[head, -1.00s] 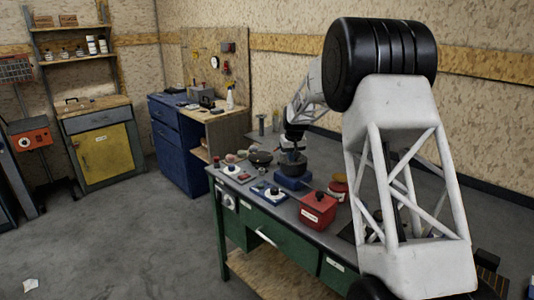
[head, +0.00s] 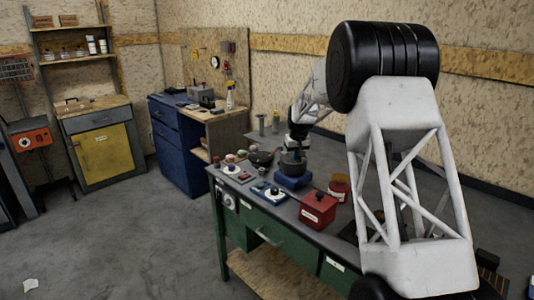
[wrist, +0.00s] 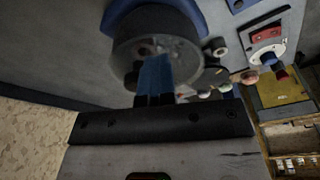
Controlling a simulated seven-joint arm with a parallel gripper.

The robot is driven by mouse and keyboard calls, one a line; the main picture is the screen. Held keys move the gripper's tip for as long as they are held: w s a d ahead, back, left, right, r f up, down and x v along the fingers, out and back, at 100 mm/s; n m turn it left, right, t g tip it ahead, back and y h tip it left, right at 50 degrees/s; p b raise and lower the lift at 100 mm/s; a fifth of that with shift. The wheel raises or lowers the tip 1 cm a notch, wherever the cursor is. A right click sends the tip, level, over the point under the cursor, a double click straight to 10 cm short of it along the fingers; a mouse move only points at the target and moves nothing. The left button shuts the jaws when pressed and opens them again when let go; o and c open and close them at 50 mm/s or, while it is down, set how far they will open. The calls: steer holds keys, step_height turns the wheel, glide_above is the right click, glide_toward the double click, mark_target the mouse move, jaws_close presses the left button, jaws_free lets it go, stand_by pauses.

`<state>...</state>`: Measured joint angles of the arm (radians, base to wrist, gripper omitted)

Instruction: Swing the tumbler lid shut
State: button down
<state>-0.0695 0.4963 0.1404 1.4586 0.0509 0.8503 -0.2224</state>
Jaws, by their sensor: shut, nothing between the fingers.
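The tumbler is a grey round drum (head: 292,166) on a blue base (head: 293,181) on the green bench. In the wrist view the drum (wrist: 126,62) is close below my gripper, and its blue base (wrist: 125,12) shows at the top. A dark round disc (head: 261,158) beside the drum looks like the lid, swung away to the left. My gripper (head: 296,148) is over the drum, its fingers shut and empty. In the wrist view the blue fingertips (wrist: 154,62) overlap the drum's round face; I cannot tell whether they touch it.
A small panel with a white dial (head: 271,192) lies in front, another panel (head: 236,172) at the left end. Little bench room is free around the drum.

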steer(key=shift+s, duration=0.1)
steer(key=shift+s+a, duration=0.45)
steer(key=shift+r, duration=0.1)
steer(key=w+v, duration=0.1)
steer(key=v, duration=0.5)
steer(key=shift+w+a+r, duration=0.15)
steer(key=shift+r, duration=0.3)
stand_by(0.4)
steer(key=shift+r, duration=0.1)
